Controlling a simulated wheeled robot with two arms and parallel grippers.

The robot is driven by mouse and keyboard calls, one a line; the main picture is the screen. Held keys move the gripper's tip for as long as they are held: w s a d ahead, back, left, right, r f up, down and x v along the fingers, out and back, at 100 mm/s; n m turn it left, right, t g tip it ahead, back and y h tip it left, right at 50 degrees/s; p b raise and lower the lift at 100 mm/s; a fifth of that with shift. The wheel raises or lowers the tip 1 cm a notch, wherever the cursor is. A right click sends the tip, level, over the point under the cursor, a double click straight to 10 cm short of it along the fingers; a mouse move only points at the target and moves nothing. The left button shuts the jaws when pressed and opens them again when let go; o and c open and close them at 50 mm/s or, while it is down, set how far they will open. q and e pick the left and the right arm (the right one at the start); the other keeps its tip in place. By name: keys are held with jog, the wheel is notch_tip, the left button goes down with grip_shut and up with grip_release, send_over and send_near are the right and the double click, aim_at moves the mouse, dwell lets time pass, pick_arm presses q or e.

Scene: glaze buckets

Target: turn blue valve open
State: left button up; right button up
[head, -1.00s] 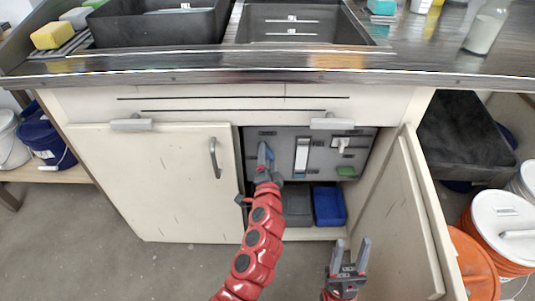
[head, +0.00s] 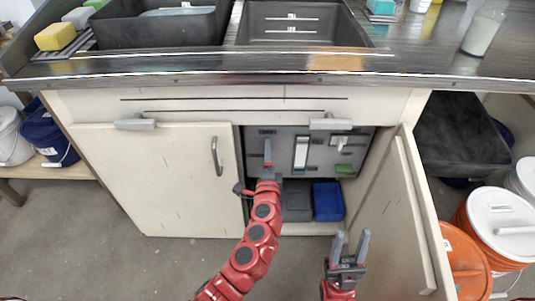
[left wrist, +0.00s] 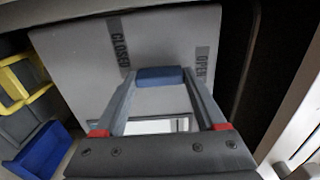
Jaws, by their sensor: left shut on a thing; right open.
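The blue valve handle (left wrist: 160,76) sits on a grey panel (left wrist: 75,65) inside the open right half of the cabinet. In the left wrist view it lies across between the two fingertips, touching both. A CLOSED label (left wrist: 118,42) is at upper left of it and an OPEN label (left wrist: 202,65) at its right. My left gripper (head: 268,152) is shut on the handle and hides most of it in the head view. My right gripper (head: 350,246) is open and empty, low in front of the open cabinet door.
The open cabinet door (head: 400,225) stands right of my right gripper. The closed door (head: 150,180) is on the left. A white-handled valve (head: 338,143) is further right on the panel. A blue bin (head: 328,202) sits below. Orange buckets (head: 465,265) stand at far right.

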pick_arm(q)
jog(key=o, duration=1.3)
jog(key=shift+s, duration=0.1)
jog(key=s+p, duration=0.1)
jog(key=s, duration=1.6)
jog(key=shift+s, duration=0.1)
